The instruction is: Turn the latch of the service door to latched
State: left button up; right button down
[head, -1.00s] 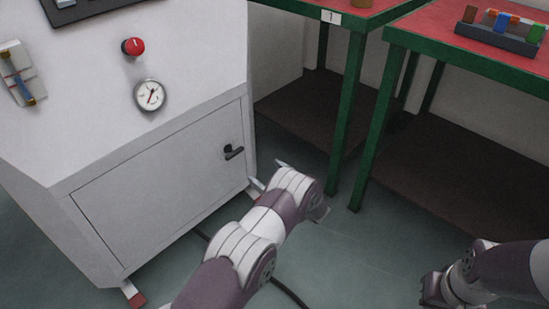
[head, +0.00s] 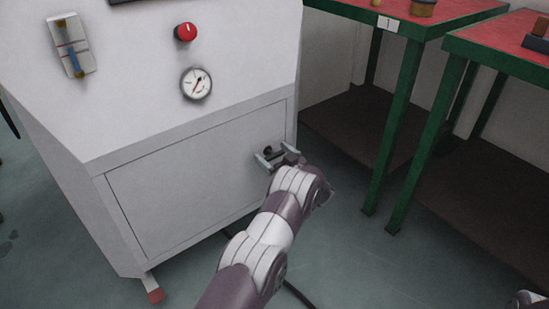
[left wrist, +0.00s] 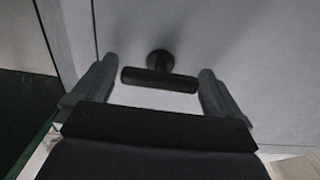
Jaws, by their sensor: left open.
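The service door (head: 185,190) is a grey panel low on the front of the white cabinet, and it looks closed. Its latch (head: 268,151) is a small black handle near the door's right edge, partly hidden by my gripper in the head view. In the left wrist view the latch (left wrist: 158,80) shows as a round black hub with a bar lying crosswise between my fingers. My left gripper (head: 277,158) is open in front of the latch; its fingers (left wrist: 156,88) stand on either side of the bar, with gaps at both ends. A bit of my right arm shows at the lower right corner; its gripper cannot be made out.
Above the door are a pressure gauge (head: 196,83), a red knob (head: 185,32) and a sight glass (head: 72,46). Green-framed tables with red tops (head: 455,12) stand to the right. A dark cable (head: 298,293) lies on the floor below my left arm.

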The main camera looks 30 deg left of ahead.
pick_arm(q)
jog(key=shift+c, duration=0.3)
jog(key=c, duration=1.2)
jog(key=shift+c, duration=0.2)
jog(key=m+p, duration=0.1)
jog(key=m, duration=0.2)
jog(key=shift+r+p, duration=0.1)
jog(key=shift+p, duration=0.2)
jog(key=m+p, duration=0.1)
jog(key=m, duration=0.3)
jog(key=shift+w, duration=0.1)
jog(key=m, duration=0.5)
jog(key=shift+f+m, duration=0.25)
jog(key=shift+m, duration=0.15)
jog(key=m, duration=0.4)
jog(key=shift+f+m, duration=0.1)
jog(key=shift+m, duration=0.6)
